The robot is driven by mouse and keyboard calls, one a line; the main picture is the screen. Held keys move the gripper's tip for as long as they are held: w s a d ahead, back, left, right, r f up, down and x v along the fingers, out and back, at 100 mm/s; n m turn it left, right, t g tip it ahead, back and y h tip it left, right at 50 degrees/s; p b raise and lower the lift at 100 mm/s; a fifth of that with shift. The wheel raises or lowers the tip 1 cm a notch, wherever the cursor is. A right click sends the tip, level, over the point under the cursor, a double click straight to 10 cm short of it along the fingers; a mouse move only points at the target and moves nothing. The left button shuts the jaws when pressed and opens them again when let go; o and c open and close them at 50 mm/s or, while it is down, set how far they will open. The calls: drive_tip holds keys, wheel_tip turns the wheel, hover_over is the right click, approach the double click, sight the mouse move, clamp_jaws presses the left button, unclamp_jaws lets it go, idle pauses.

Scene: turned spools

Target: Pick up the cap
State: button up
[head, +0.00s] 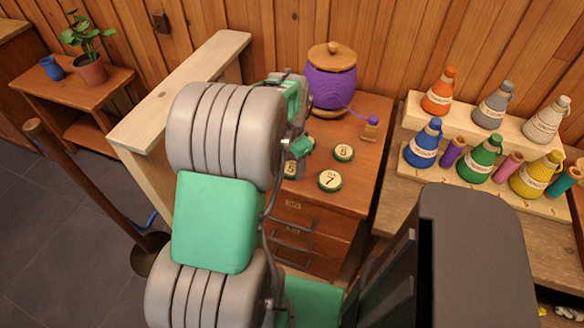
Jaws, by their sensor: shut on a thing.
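Round caps with cream tops, dark green rims and numbers lie on the wooden drawer cabinet (365,135). One cap marked 7 (330,181) is near the front, one marked 8 (343,152) is behind it to the right. Another cap (290,170) is partly hidden by my arm. My gripper (302,147) is over the cabinet's left part, just left of the 8 cap, mostly hidden behind my arm. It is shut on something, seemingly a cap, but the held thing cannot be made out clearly.
A purple yarn jar (330,85) with a wooden lid stands behind, its strand running to a small spool block (371,127). At right, a stepped rack (408,165) holds several coloured thread cones and spools. A pale wooden panel (165,100) stands at left.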

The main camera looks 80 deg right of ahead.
drive_tip(key=shift+c, duration=1.3)
drive_tip(key=shift+r, duration=0.1)
